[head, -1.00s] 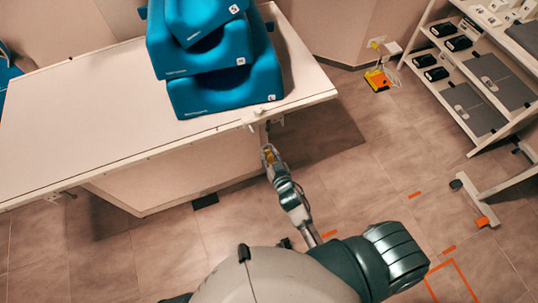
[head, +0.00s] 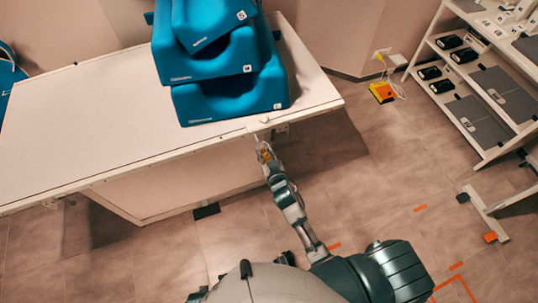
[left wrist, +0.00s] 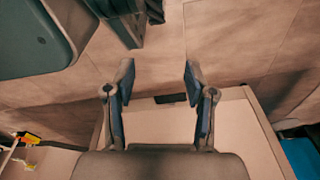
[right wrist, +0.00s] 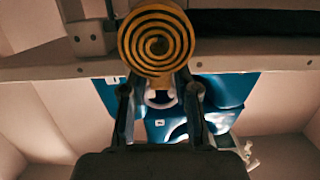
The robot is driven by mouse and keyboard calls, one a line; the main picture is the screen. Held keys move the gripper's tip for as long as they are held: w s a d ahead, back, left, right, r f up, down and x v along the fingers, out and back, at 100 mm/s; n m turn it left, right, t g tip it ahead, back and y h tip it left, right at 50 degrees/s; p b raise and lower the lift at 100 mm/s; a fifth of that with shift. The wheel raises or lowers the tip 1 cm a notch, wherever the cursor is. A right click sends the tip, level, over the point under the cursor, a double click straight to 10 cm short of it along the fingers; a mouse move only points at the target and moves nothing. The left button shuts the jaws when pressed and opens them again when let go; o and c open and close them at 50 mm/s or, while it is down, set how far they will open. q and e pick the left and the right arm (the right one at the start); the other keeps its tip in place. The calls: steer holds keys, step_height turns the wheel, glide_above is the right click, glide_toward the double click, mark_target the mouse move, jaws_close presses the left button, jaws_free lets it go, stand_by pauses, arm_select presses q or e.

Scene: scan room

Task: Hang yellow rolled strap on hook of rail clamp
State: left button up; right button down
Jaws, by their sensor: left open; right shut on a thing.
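The yellow rolled strap (right wrist: 157,40) shows in the right wrist view as a flat spiral, face toward the camera. My right gripper (right wrist: 160,84) is shut on it; in the head view this gripper (head: 264,152) is just off the table's front edge. The rail clamp (head: 264,120) seems to be the small pale fitting with a knob at that edge, just beyond the gripper. Its hook is too small to make out, and I cannot tell whether the strap touches it. My left gripper (left wrist: 158,95) is open and empty in the left wrist view, above the floor.
The pale table (head: 90,110) carries stacked blue cushions (head: 230,98) near its right end, close behind the clamp. A grey block (right wrist: 90,38) sits on the rail in the right wrist view. A shelf rack (head: 480,85) stands right; the floor between is mostly clear.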

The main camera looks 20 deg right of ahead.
steer(key=shift+w+a+r, duration=0.1)
steer(key=shift+w+a, duration=0.15)
steer(key=shift+a, duration=0.4)
steer(key=shift+w+a, duration=0.25)
steer(key=shift+a, duration=0.35)
steer(key=w+d, duration=0.1)
steer(key=w+d+f+b, duration=0.1)
steer(key=w, duration=0.1)
steer(key=shift+d+f, duration=0.15)
steer(key=shift+a+f, duration=0.15)
steer(key=shift+a, duration=0.2)
steer(key=c, duration=1)
jaws_free()
steer(key=shift+o, duration=1.1)
steer(key=shift+a, duration=0.15)
arm_select(q)
steer(key=w+r, duration=0.2)
steer(key=shift+w+a+r, duration=0.3)
steer(key=shift+w+r, duration=0.05)
steer(key=shift+w, duration=0.05)
arm_select(e)
steer(key=shift+a, duration=0.35)
